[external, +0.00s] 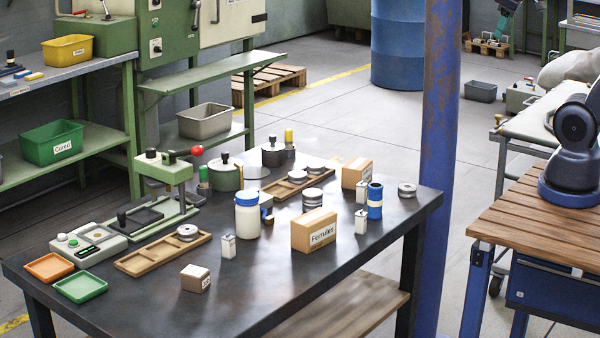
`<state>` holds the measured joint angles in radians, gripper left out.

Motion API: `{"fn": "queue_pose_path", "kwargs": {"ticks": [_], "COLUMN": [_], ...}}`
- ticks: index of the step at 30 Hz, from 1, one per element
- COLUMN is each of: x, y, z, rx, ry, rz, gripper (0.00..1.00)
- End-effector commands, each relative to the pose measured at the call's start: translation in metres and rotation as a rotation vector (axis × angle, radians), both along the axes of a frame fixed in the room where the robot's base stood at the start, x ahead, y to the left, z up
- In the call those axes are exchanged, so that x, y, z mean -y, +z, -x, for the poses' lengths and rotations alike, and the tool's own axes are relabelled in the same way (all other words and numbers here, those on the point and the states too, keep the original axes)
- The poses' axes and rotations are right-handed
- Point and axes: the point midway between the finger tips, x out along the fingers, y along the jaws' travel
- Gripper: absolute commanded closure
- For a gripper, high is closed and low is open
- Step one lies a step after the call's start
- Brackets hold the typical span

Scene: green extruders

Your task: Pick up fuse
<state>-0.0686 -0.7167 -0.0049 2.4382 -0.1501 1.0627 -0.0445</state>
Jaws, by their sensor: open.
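No thing in view is plainly marked as the fuse, and I cannot tell for sure which one it is. Small pale upright blocks with metal tops stand on the dark table (270,290): one front centre (228,250), one right of the Ferrules box (361,222), and one farther back (361,191). A small labelled carton (195,278) sits near the front edge. My gripper is not in view; a dark blue arm joint and base show at the right edge, apart from the dark table.
The Ferrules box (314,231), a white jar with blue lid (247,216), a blue cylinder (375,202) and wooden trays (150,262) crowd the table. A green press (165,172) stands at left. A blue post (437,150) rises beyond the right end. The front right tabletop is clear.

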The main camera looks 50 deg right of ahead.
Motion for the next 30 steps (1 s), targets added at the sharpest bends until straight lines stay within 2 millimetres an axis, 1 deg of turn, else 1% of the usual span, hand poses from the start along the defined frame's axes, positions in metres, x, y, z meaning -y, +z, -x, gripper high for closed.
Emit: {"fn": "queue_pose_path", "kwargs": {"ticks": [5,8,13,17,20,23,26,29,30], "x": [0.008,0.013,0.012,0.002,-0.013,-0.036,-0.065,-0.101,-0.117], "y": [-0.007,-0.01,-0.01,-0.006,-0.002,0.003,0.009,0.013,0.014], "z": [-0.017,-0.032,-0.067,-0.097,-0.121,-0.144,-0.165,-0.184,-0.19], "rx": [-0.04,-0.065,-0.103,-0.118,-0.121,-0.117,-0.103,-0.08,-0.068], "ry": [0.14,0.25,0.482,0.667,0.807,0.949,1.088,1.221,1.273], "rz": [0.168,0.3,0.57,0.785,0.951,1.123,1.298,1.476,1.548], "gripper": [0.51,0.51,0.51,0.51,0.51,0.51,0.51,0.51,0.51]}}
